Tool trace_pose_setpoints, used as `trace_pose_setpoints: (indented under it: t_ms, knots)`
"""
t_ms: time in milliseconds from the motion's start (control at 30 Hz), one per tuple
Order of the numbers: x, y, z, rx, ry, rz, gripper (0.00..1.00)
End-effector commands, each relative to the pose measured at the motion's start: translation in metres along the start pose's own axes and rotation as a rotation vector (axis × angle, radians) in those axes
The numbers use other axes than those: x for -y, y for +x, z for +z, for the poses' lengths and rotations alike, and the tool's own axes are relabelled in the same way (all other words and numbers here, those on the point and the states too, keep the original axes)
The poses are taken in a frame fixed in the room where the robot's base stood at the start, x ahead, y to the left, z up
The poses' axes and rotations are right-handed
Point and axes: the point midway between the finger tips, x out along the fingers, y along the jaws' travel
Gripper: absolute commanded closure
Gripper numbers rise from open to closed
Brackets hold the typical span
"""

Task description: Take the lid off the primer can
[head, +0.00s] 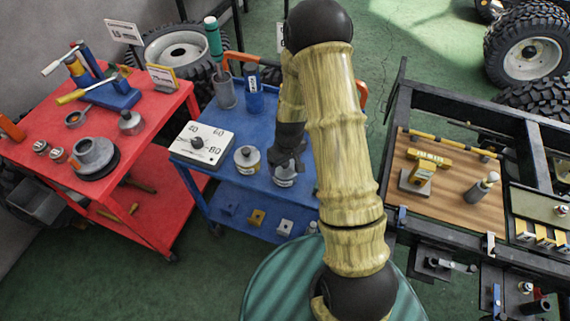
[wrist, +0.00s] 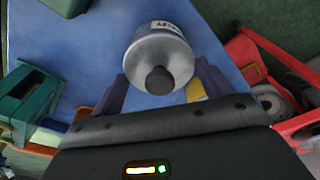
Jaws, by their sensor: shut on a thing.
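A grey metal can with a lid (wrist: 150,52) and a dark round knob on top stands on the blue cart. In the head view this can (head: 285,180) is partly hidden under my gripper (head: 287,162). The wrist view shows my gripper (wrist: 160,84) with one finger on each side of the lid, shut on it. The lid appears seated on the can. Part of a white label shows on the can, but I cannot read the whole word.
The blue cart (head: 214,192) also bears a white dial box (head: 202,143), a grey cup with a green-handled tool (head: 225,92) and a blue bottle (head: 254,95). A red cart (head: 165,108) stands left, a dark frame with a wooden board (head: 425,205) right.

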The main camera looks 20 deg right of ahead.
Motion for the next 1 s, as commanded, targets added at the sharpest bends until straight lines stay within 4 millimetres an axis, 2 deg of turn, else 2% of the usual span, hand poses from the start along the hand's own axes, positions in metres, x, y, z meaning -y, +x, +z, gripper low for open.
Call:
trace_pose_setpoints:
  t_ms: [167, 600, 733, 1000]
  knots:
    - [0.000, -0.018, -0.003, -0.004, -0.001, 0.002, 0.44]
    - [0.000, -0.088, -0.011, -0.004, -0.001, 0.002, 0.44]
    - [0.000, -0.096, -0.012, -0.001, 0.000, 0.001, 0.44]
    - [0.000, -0.097, -0.012, 0.000, 0.000, 0.000, 0.44]
